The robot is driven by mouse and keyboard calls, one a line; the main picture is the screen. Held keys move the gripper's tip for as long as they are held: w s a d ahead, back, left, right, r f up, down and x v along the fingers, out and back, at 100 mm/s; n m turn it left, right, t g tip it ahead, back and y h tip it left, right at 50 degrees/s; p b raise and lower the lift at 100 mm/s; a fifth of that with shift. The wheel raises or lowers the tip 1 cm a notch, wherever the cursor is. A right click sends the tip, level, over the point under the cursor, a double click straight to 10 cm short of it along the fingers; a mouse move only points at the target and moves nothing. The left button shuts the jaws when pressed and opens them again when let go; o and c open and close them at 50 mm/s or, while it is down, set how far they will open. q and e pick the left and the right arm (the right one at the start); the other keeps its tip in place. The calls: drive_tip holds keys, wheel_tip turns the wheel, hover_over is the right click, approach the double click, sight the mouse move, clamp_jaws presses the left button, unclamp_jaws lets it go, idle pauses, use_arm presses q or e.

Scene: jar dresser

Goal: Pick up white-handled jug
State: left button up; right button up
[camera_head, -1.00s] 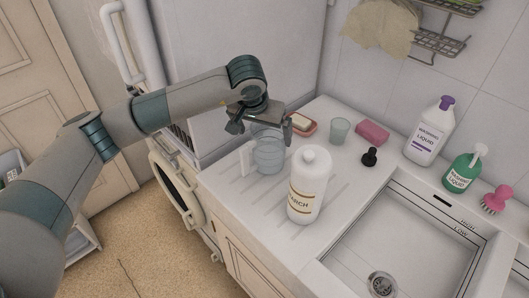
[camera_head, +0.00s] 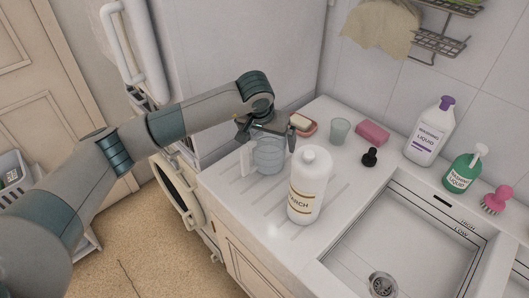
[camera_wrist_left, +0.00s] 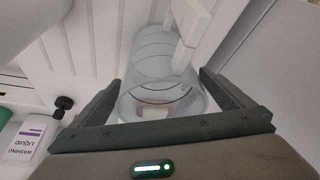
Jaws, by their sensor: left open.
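The jug (camera_head: 268,157) is clear with a white handle (camera_head: 246,159) on its left side, and stands upright on the white counter. My left gripper (camera_head: 268,138) is at the jug's rim from above, with its fingers apart on either side. In the left wrist view the jug (camera_wrist_left: 165,62) lies between the two open fingers (camera_wrist_left: 165,100), its mouth towards the palm. Its white handle (camera_wrist_left: 184,38) also shows there. I cannot tell whether the fingers touch the glass. My right gripper is not in view.
A white starch bottle (camera_head: 308,187) stands close in front and to the right of the jug. A soap dish (camera_head: 305,127), a glass (camera_head: 339,131), a pink sponge (camera_head: 372,133) and a dark stopper (camera_head: 370,157) are behind. The sink (camera_head: 385,240) is at the right.

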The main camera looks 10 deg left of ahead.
use_arm(q)
drive_tip(key=c, duration=1.4)
drive_tip(key=shift+r, duration=0.1)
use_arm(e)
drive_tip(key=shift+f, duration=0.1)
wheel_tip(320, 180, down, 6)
drive_tip(key=b, duration=0.6)
use_arm(q)
drive_tip(key=s+d+r+b, duration=0.1)
drive_tip(key=d+r, duration=1)
drive_tip(key=shift+d, duration=0.35)
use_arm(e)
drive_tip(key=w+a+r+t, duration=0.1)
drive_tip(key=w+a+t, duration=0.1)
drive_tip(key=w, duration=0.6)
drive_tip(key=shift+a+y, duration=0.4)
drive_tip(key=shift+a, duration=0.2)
